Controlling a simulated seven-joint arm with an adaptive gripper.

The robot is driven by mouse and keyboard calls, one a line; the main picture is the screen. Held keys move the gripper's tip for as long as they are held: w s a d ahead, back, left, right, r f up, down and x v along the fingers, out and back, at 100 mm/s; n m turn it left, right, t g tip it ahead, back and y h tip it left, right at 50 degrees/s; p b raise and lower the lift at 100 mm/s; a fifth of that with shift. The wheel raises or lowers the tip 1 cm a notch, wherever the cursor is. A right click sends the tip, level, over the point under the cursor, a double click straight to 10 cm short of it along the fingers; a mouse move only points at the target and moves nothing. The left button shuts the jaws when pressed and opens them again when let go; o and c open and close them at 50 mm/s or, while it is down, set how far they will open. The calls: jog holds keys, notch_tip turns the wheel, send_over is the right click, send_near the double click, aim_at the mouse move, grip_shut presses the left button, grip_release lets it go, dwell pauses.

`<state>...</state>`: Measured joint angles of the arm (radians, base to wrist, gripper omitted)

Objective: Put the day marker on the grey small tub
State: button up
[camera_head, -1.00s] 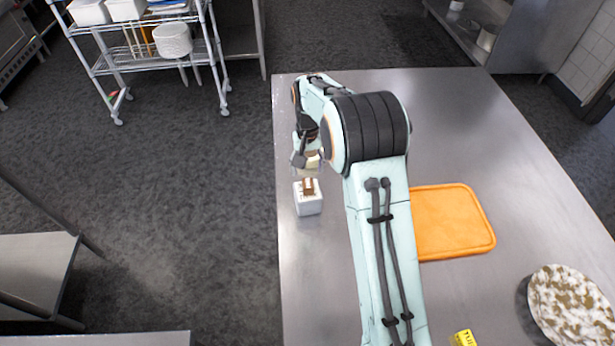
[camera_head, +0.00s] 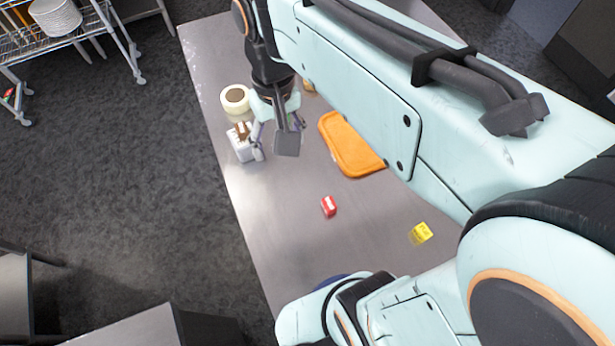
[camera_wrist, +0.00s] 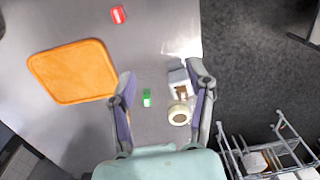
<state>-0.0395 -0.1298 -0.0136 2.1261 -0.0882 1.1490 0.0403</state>
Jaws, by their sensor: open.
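My gripper (camera_head: 272,148) is over the far left part of the table, with its fingers spread and nothing between them; it also shows in the wrist view (camera_wrist: 162,75). A small green block, possibly the day marker (camera_wrist: 147,98), lies below between the fingers, nearer the left one. A small pale grey-white box, possibly the grey small tub (camera_head: 241,150), stands near the table's left edge with a brown piece in its top. In the wrist view the box (camera_wrist: 177,76) is beside the right finger. I cannot tell for certain which objects the task names.
A cream tape roll (camera_head: 235,99) lies near the box. An orange board (camera_head: 350,145) lies to the right. A red block (camera_head: 329,206) and a yellow block (camera_head: 421,233) lie on the table (camera_head: 262,215). A wire rack (camera_head: 110,40) stands beyond the table. My arm hides much of the right side.

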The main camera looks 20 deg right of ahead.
jog(key=s+f, duration=0.3)
jog(key=s, duration=0.9)
jog(key=shift+s, duration=0.15)
jog(key=shift+d, duration=0.1)
